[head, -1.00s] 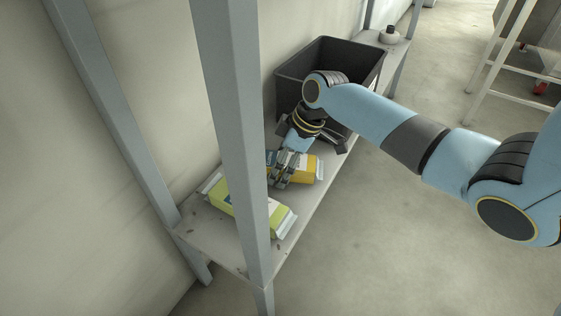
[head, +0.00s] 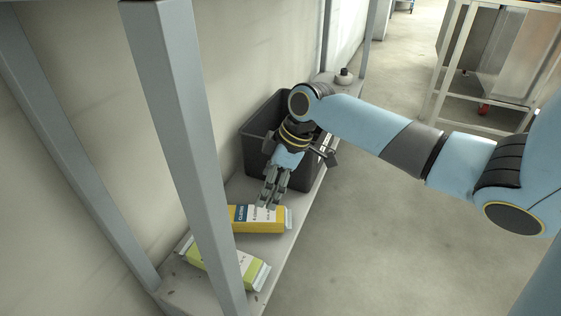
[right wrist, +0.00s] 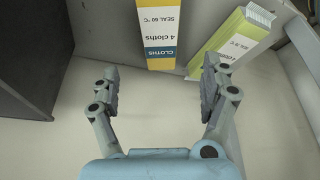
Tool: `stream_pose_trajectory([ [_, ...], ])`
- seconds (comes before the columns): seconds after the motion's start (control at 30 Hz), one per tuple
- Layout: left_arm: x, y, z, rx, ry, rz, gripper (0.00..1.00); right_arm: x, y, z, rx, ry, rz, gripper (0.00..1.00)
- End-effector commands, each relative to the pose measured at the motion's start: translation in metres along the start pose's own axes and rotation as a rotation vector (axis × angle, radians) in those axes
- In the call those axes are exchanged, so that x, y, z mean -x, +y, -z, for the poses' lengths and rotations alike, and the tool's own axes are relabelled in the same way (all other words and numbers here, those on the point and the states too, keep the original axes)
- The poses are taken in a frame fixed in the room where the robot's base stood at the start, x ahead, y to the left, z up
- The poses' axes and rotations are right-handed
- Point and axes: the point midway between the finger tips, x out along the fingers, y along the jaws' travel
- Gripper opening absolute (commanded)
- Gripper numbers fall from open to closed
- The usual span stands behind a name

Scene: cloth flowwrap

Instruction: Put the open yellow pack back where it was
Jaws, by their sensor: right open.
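The yellow pack (head: 268,226), with a white and blue label, lies on the shelf beside the yellow-green pack (head: 215,258), which is partly behind the front post. My right gripper (head: 267,204) is just on the bin side of the yellow pack, pointing down towards the shelf. In the right wrist view the right gripper (right wrist: 161,80) is open and empty. The yellow pack (right wrist: 159,30) shows ahead of and between its fingertips, apart from them, and the yellow-green pack (right wrist: 232,42) is to the right. The yellow pack's opening cannot be made out. My left gripper is out of view.
A dark grey bin (head: 255,135) stands on the shelf (head: 240,186) behind my right gripper; its wall is close at left in the right wrist view. A small dark-topped object (head: 344,77) sits at the far end. Posts (head: 185,150) and the wall bound the shelf.

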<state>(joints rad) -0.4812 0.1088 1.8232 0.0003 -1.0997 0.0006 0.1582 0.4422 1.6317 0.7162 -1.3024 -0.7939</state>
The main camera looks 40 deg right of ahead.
Motion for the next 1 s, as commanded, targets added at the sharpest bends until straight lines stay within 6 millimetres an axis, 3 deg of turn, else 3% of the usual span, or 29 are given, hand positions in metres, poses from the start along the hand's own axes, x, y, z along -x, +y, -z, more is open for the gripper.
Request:
stream_pose_trajectory([
  [0.07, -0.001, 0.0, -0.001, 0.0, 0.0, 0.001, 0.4, 0.0, -0.002, -0.002, -0.005, -0.003, 0.001, 0.8],
  [0.17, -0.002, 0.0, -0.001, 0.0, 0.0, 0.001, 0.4, -0.015, -0.025, -0.022, -0.066, -0.039, 0.003, 0.8],
  [0.27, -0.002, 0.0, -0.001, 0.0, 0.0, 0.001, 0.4, -0.041, -0.075, -0.068, -0.208, -0.123, -0.018, 0.8],
  [0.33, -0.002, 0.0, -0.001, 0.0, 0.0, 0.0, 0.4, -0.054, -0.119, -0.107, -0.333, -0.192, -0.053, 0.8],
  [0.5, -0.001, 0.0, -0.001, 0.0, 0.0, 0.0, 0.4, -0.056, -0.209, -0.183, -0.581, -0.318, -0.163, 0.8],
  [0.57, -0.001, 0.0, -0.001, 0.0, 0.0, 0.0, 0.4, -0.052, -0.228, -0.199, -0.635, -0.343, -0.195, 0.8],
  [0.7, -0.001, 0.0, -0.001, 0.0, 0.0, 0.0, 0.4, -0.047, -0.244, -0.213, -0.687, -0.365, -0.233, 0.8],
  [1.0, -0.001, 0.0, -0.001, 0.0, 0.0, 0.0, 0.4, -0.047, -0.244, -0.214, -0.687, -0.366, -0.234, 0.8],
])
